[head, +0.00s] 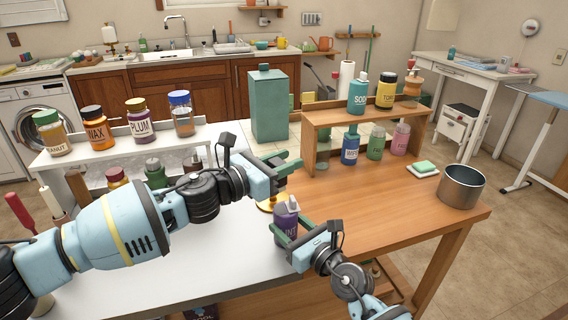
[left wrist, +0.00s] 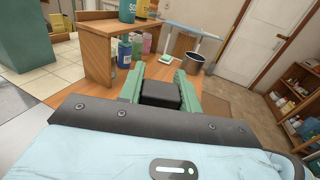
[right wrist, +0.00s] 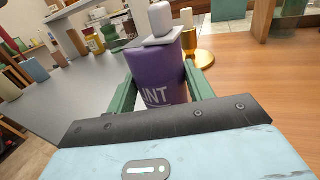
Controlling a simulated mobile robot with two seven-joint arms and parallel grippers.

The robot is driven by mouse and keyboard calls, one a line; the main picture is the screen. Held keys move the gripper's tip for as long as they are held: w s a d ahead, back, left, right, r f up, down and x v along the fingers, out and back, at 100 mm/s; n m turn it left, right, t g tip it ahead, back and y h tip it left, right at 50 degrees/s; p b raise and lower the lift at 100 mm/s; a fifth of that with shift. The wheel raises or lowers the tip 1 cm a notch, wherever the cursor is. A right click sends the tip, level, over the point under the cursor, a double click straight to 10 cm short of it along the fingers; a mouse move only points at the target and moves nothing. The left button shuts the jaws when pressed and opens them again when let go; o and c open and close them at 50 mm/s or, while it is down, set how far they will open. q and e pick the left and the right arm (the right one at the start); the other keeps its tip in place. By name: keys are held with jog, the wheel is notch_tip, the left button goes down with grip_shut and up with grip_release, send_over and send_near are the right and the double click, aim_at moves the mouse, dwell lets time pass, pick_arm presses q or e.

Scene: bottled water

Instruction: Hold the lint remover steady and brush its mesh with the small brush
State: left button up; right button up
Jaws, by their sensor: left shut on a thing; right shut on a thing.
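I cannot make out a lint remover or a small brush in any view. My right gripper (head: 291,230) is shut on a purple bottle (right wrist: 160,75) with a white top and pale letters ending in "INT". The bottle is upright, and its top shows in the head view (head: 286,211). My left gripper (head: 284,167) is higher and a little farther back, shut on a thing. In the left wrist view a black block (left wrist: 160,95) sits between its green fingers; I cannot tell what it is. A gold round base (head: 269,204) is partly hidden below the left gripper.
A wooden shelf (head: 312,118) holds several bottles at the back of the wooden table (head: 375,225). A green sponge (head: 426,167) and a metal pot (head: 461,187) are at right. Several jars stand on the white rack (head: 92,150) at left. The table's front right is clear.

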jog(key=o, duration=1)
jog(key=v, duration=1.2)
jog(key=shift+d, duration=0.1)
